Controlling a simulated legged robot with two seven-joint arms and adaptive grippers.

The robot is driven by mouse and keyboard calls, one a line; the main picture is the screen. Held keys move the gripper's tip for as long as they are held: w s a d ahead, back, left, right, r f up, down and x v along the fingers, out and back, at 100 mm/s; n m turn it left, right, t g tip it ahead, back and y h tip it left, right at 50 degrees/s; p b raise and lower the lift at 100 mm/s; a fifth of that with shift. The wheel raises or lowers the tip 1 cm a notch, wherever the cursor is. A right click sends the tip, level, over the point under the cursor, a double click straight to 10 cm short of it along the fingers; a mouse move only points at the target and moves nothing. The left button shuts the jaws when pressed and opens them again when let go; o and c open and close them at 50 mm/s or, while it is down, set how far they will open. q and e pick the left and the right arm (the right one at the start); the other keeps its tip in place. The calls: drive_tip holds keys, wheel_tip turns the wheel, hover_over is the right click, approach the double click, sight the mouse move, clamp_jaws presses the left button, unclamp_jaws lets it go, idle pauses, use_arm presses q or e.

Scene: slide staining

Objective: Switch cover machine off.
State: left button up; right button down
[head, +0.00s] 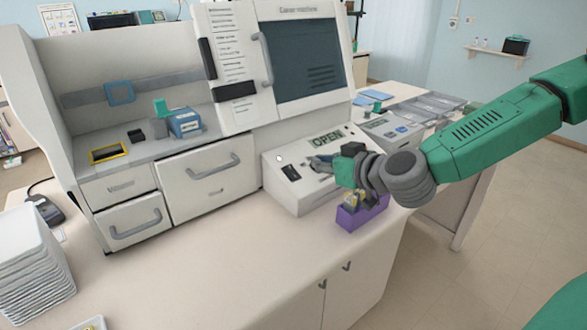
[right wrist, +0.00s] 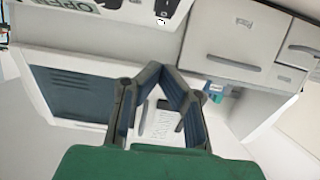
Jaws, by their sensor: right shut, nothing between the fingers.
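The cover machine (head: 225,60) is a tall white unit with a dark window and a sloped control panel in front. Its display (head: 327,139) reads OPEN. A small black switch (head: 290,173) sits on the panel left of the display; it seems to show at the top of the right wrist view (right wrist: 165,10). I cannot tell its position. My right gripper (head: 317,163) is shut and empty, over the panel just right of the switch, apart from it in the picture. In the right wrist view its fingertips (right wrist: 166,72) meet. My left gripper is not in view.
A purple box (head: 350,217) with small items stands on the counter below my right gripper. Drawers (head: 208,172) with grey handles lie left of the panel. A stack of white trays (head: 35,265) is at the left. The front counter is mostly clear.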

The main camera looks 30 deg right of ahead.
sight(287, 166)
drive_tip(key=b+x, duration=0.1)
drive_tip(key=x, duration=0.7)
drive_tip(key=shift+w+a+f, duration=0.1)
drive_tip(key=shift+f, duration=0.15)
drive_tip(key=shift+w+f, duration=0.25)
drive_tip(key=shift+f, duration=0.25)
drive_tip(key=shift+w+f, duration=0.2)
drive_tip(key=shift+f, duration=0.3)
drive_tip(key=shift+w+f, duration=0.3)
drive_tip(key=shift+f, duration=0.35)
drive_tip(key=shift+s+f, duration=0.3)
drive_tip(key=shift+s, duration=0.45)
